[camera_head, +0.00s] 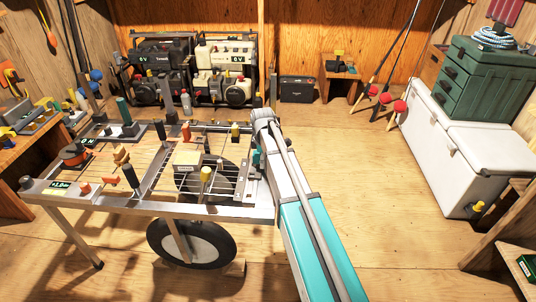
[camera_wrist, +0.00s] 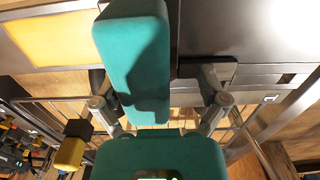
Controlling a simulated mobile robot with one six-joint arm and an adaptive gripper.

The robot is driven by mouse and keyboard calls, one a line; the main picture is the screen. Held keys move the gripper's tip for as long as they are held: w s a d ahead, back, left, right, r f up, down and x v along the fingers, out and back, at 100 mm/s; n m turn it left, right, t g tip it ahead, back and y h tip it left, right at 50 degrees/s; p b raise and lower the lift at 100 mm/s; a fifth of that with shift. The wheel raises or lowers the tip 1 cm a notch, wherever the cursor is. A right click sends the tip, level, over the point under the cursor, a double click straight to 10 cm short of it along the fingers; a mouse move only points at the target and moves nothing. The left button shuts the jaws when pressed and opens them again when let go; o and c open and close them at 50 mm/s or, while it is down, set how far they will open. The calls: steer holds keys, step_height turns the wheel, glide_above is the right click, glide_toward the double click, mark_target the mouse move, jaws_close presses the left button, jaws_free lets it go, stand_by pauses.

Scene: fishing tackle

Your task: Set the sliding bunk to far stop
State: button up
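A teal padded block (camera_wrist: 135,60), which looks like the bunk, stands large in the wrist view. It lies between the two fingers of my gripper (camera_wrist: 160,105). A gap shows between the block and the right finger. The left finger's tip is partly hidden by the block, so contact there cannot be told. The metal frame and rails (camera_wrist: 270,82) run behind it. In the head view, my arm reaches over the right end of the wheeled trailer frame (camera_head: 240,212). A small teal part (camera_head: 256,157) shows beside my arm; I cannot tell whether it is bunk or gripper.
Another teal upright (camera_head: 123,110) stands at the trailer's far left. A white cooler (camera_head: 470,150) is at right. The floor between is clear.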

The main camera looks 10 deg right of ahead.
steer(key=s, duration=0.2)
steer(key=s+a, duration=0.1)
steer(key=s, duration=0.1)
steer(key=s+a+r+p, duration=0.1)
steer(key=s, duration=0.1)
steer(key=shift+s, duration=0.15)
step_height(320, 180, up, 13)
steer(key=p, duration=1.3)
steer(key=s+m, duration=0.5)
steer(key=s, duration=0.3)
steer(key=shift+d+r+m+p, duration=0.2)
steer(key=shift+r+m+p, duration=0.1)
steer(key=shift+w, duration=0.1)
steer(key=n, duration=0.6)
glide_above(264, 176)
steer(key=shift+f+b, duration=0.35)
steer(key=shift+f, duration=0.15)
step_height(264, 176, down, 14)
steer(key=b, duration=1.3)
steer(key=shift+r+b, duration=0.25)
steer(key=shift+b, duration=0.15)
